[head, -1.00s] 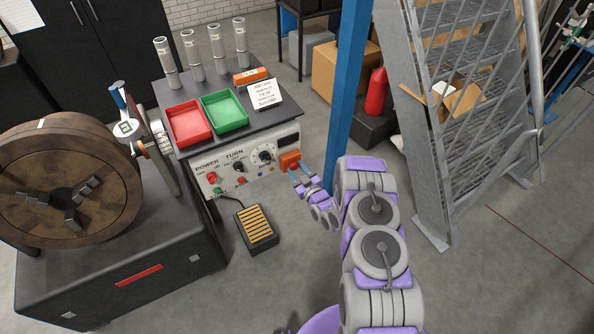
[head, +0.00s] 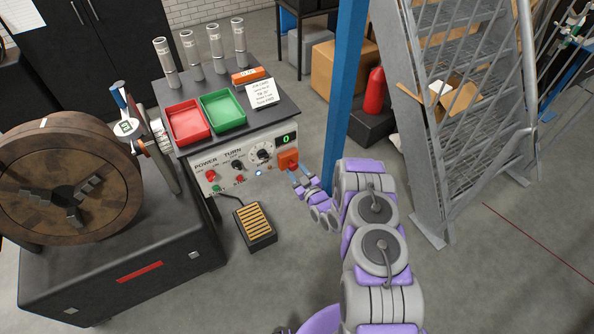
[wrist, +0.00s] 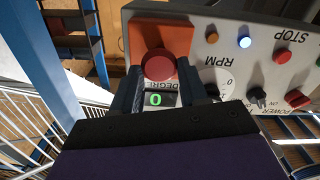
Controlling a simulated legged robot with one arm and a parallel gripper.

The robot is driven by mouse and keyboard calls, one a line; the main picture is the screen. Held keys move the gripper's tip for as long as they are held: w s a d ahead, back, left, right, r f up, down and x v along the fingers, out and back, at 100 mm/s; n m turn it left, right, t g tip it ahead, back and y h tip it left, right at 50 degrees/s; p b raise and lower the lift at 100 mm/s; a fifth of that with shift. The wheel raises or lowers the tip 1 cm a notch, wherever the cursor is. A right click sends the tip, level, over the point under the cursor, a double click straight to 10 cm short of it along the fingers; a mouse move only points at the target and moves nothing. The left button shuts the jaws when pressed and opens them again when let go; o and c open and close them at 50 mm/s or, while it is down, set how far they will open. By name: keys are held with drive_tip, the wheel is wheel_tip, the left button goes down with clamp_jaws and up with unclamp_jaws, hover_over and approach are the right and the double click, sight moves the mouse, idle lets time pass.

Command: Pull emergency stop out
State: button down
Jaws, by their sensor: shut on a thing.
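The emergency stop is a round red button (wrist: 158,65) on an orange housing (wrist: 160,36), upside down in the wrist view. In the head view the orange housing (head: 288,158) sits at the right end of the control panel's front, and the button is mostly hidden by my gripper (head: 295,170). In the wrist view my gripper's dark fingers stand on both sides of the red button, shut on it. A small display (wrist: 158,99) beside the housing shows a green 0, and a blue lamp (wrist: 245,42) is lit.
The control panel (head: 225,179) also has knobs and red and green buttons. A black foot pedal (head: 256,227) lies on the floor below. A blue post (head: 343,95) stands close right of my gripper. Red (head: 188,137) and green (head: 223,126) trays sit on top.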

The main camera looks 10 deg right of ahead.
drive_tip(key=c, duration=0.6)
unclamp_jaws()
drive_tip(key=shift+s+a+f, duration=0.1)
drive_tip(key=shift+s, duration=0.05)
drive_tip(key=shift+s+d, duration=0.25)
drive_tip(key=shift+d, duration=0.05)
drive_tip(key=p+v, duration=0.3)
drive_tip(key=v, duration=1.3)
drive_tip(key=shift+s, duration=0.35)
